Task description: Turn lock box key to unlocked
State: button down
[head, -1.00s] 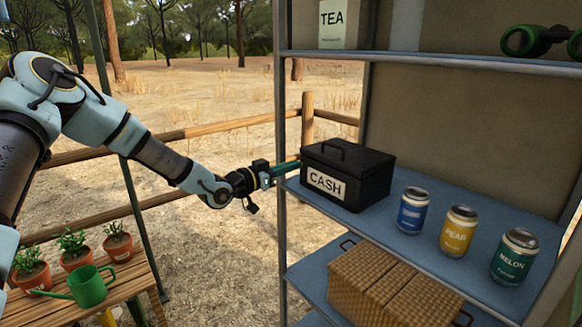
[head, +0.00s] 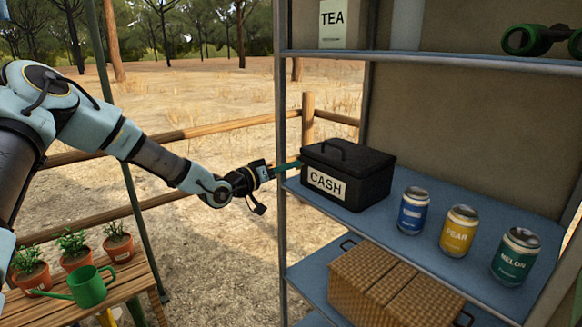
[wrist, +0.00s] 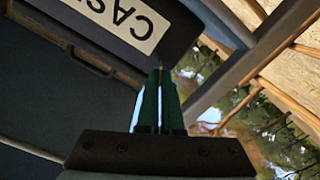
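The black lock box (head: 347,176), labelled CASH, stands upright with its lid closed at the left end of the blue middle shelf.
A blue can (head: 413,212), a yellow can (head: 459,232) and a green can (head: 515,257) stand right of the box. A wicker basket (head: 385,285) is below. A wooden fence (head: 190,133) runs behind my arm.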

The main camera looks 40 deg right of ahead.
jog(key=n, duration=1.1)
jog(key=shift+w+f+n, duration=0.15)
jog(key=shift+f+n, duration=0.15)
jog(key=shift+n, duration=0.3)
jog(key=c, duration=1.1)
grip_release()
jog(key=shift+w+a+b, duration=0.15)
jog(key=shift+a+b, duration=0.5)
jog(key=shift+a, duration=2.05)
jog(key=shift+w+a+b, duration=0.15)
jog(key=shift+a+b, duration=0.45)
jog(key=shift+a, duration=2.1)
